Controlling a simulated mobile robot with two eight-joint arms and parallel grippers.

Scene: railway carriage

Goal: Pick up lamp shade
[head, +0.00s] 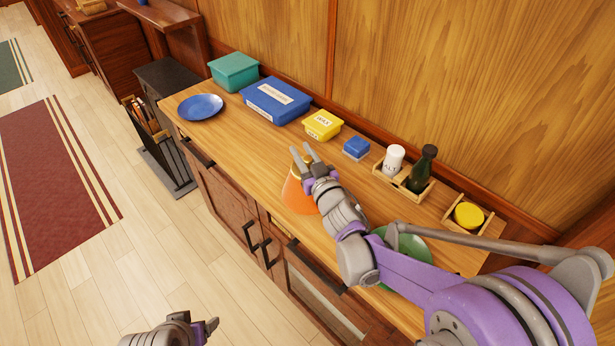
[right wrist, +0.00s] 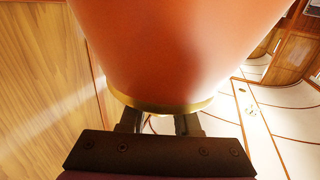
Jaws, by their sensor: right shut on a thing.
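The orange lamp shade (head: 296,196) is at the front middle of the wooden counter, partly hidden behind my right gripper. My right gripper (head: 303,156) is at the shade's upper part and is shut on it. In the right wrist view the shade (right wrist: 180,50) fills the upper middle, with a gold band (right wrist: 160,106) at its edge by the fingers. I cannot tell whether the shade still touches the counter. My left gripper (head: 211,326) is at the bottom of the head view, over the floor and away from the counter. Its finger opening is unclear.
Behind the shade stand a blue box (head: 276,100), a yellow box (head: 322,125), a small blue box (head: 356,147), and a wooden caddy (head: 402,186) with a white shaker and dark bottle. A blue plate (head: 200,106) lies left. A green plate (head: 411,246) is under my right arm.

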